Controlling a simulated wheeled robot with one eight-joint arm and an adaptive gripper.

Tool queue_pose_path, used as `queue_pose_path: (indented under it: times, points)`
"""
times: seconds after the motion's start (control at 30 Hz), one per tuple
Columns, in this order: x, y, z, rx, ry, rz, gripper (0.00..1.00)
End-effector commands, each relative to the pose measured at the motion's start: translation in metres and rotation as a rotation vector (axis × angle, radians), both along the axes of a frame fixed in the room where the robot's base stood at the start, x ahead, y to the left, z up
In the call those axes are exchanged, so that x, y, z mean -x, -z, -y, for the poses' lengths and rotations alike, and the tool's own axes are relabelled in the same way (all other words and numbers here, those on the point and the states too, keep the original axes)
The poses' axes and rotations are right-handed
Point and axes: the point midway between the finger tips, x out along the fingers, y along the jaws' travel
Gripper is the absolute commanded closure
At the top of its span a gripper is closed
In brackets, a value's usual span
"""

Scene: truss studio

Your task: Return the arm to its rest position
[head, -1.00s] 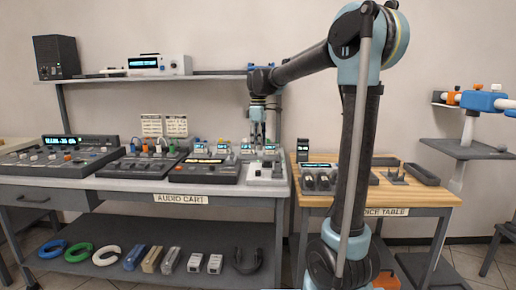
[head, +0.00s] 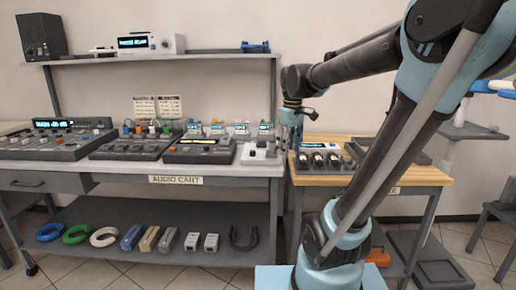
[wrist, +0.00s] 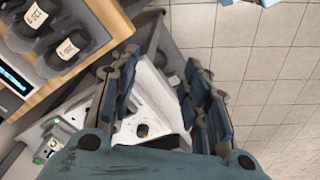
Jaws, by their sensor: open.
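My gripper (head: 292,142) hangs fingers down near the gap between the audio cart (head: 225,170) and the wooden-topped table (head: 420,174). In the wrist view my gripper (wrist: 160,98) has its two blue-grey fingers spread apart, with nothing held between them. A white surface with a small dark knob shows between and below the fingers, and floor tiles lie to their right. My arm reaches across the right half of the head view, its forearm raised well above the tabletops.
A white device (head: 260,153) sits at the cart's right end, close to my gripper. Dark devices with white labels (head: 318,159) stand on the wooden table. A shelf (head: 200,56) runs above the cart. Tiled floor (wrist: 265,60) is open to the right in the wrist view.

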Motion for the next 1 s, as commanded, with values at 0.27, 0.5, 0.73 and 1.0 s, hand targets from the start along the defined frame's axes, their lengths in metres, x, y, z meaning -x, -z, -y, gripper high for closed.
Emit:
queue_pose_path:
  times: [0.27,0.5,0.73,1.0]
  points:
    - [0.069,0.05,0.04,-0.026,0.261,0.034,0.57]
    - [0.122,0.102,0.063,-0.052,0.487,0.064,0.57]
    - [0.158,0.147,0.076,-0.075,0.659,0.088,0.57]
    - [0.17,0.164,0.078,-0.084,0.723,0.096,0.57]
